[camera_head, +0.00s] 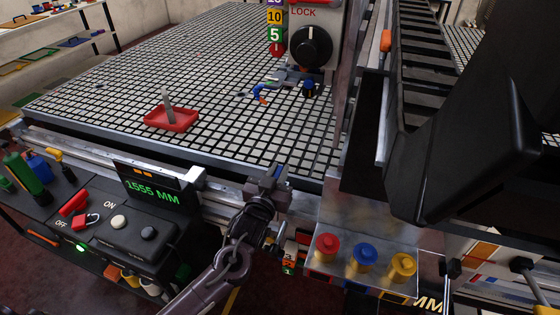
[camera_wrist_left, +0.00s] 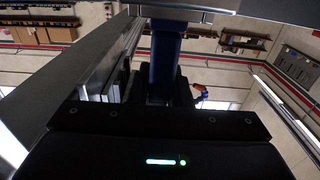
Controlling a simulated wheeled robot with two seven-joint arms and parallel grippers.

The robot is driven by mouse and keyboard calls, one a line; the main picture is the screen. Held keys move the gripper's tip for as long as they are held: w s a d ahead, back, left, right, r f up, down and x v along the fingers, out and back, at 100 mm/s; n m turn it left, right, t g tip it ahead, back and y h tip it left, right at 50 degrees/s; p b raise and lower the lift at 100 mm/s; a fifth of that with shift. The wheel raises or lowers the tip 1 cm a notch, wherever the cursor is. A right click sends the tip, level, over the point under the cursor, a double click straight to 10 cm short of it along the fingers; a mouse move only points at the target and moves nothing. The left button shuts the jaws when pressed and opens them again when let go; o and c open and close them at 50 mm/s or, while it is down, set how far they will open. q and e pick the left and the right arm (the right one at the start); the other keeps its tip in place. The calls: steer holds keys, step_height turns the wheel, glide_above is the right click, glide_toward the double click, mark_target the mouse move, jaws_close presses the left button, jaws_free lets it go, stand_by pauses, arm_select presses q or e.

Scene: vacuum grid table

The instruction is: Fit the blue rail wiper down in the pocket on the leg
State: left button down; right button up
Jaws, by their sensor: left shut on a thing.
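My left gripper (camera_head: 273,180) is at the front edge of the grid table, just in front of the metal side rail. It is shut on the blue rail wiper (camera_wrist_left: 165,62). Only a small blue part of the wiper shows between the fingers in the head view. In the left wrist view the wiper stands up from the dark jaws, and its top end is close to a pale metal edge (camera_wrist_left: 185,12); I cannot tell whether they touch. I cannot make out the pocket on the leg in either view.
A red tray (camera_head: 185,122) and a small blue-and-orange tool (camera_head: 260,94) lie on the grid table (camera_head: 225,60). A control console (camera_head: 150,225) with a green display stands left of my arm. Red, blue and yellow knobs (camera_head: 364,256) sit on a metal box to the right.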

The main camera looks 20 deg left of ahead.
arm_select(q)
steer(key=shift+s+d+f+b, duration=0.15)
steer(key=shift+f+b, duration=0.2)
steer(key=shift+f, duration=0.4)
steer(key=shift+s+a+f+b, duration=0.1)
steer(key=shift+f+b, duration=0.2)
steer(key=shift+f, duration=0.4)
steer(key=shift+w+f, duration=0.15)
steer(key=shift+f, duration=0.2)
steer(key=shift+r, duration=0.25)
steer(key=c, duration=1.3)
jaws_free()
steer(key=shift+r, duration=0.1)
steer(key=shift+o, duration=0.2)
steer(key=shift+w, duration=0.1)
step_height(320, 180, up, 20)
steer(key=shift+s+r, duration=0.15)
steer(key=shift+s, duration=0.15)
